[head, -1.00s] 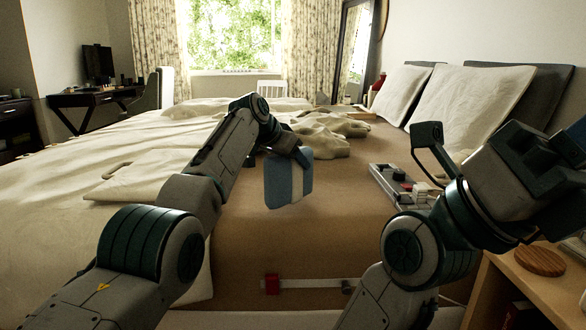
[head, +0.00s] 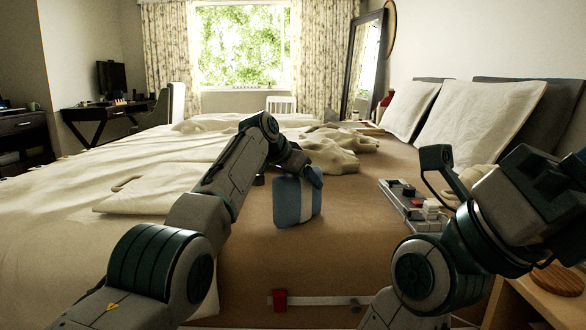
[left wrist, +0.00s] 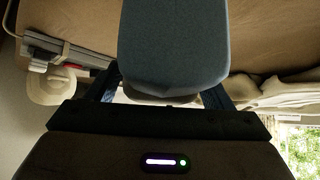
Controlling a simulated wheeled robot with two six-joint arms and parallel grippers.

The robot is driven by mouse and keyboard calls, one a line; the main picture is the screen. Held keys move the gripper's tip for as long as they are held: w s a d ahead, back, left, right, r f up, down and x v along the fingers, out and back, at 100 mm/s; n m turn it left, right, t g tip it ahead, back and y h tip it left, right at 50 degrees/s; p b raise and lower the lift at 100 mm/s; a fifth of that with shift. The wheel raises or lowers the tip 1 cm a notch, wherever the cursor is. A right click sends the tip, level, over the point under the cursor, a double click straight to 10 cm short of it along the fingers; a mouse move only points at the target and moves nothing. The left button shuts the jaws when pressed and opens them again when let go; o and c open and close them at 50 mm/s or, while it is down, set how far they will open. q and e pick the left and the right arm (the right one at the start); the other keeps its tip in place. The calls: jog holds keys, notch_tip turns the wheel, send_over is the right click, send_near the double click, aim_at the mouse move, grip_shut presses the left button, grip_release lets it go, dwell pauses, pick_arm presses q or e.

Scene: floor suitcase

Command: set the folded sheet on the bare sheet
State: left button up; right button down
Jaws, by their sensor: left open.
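The folded sheet (head: 296,198) is a blue-grey, rounded bundle with a pale band. It is upright over the brown bare sheet (head: 340,255); I cannot tell for sure whether its lower edge touches. My left gripper (head: 299,173) is open at its upper back side and hides part of it. In the left wrist view the folded sheet (left wrist: 175,45) fills the top middle, in front of the open fingers (left wrist: 160,97), whose tips it hides. Of my right arm only links show, at the right; its fingertips do not.
A grey tray with small items (head: 405,203) lies on the bed's right side. Crumpled cream bedding (head: 340,150) lies behind the folded sheet, and a cream cover (head: 60,215) spreads left. White pillows (head: 470,125) lean at the right.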

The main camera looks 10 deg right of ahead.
pick_arm(q)
jog(key=shift+s+a+r+b, duration=0.25)
jog(key=shift+a+r+b, duration=0.2)
jog(key=shift+a+r, duration=0.05)
jog(key=p+v, duration=0.1)
jog(key=v, duration=0.8)
jog(key=shift+s+a+r, duration=0.1)
jog(key=shift+r, duration=0.1)
jog(key=shift+s+a+r, duration=0.25)
jog(key=shift+a+r, duration=0.05)
jog(key=shift+a, duration=0.05)
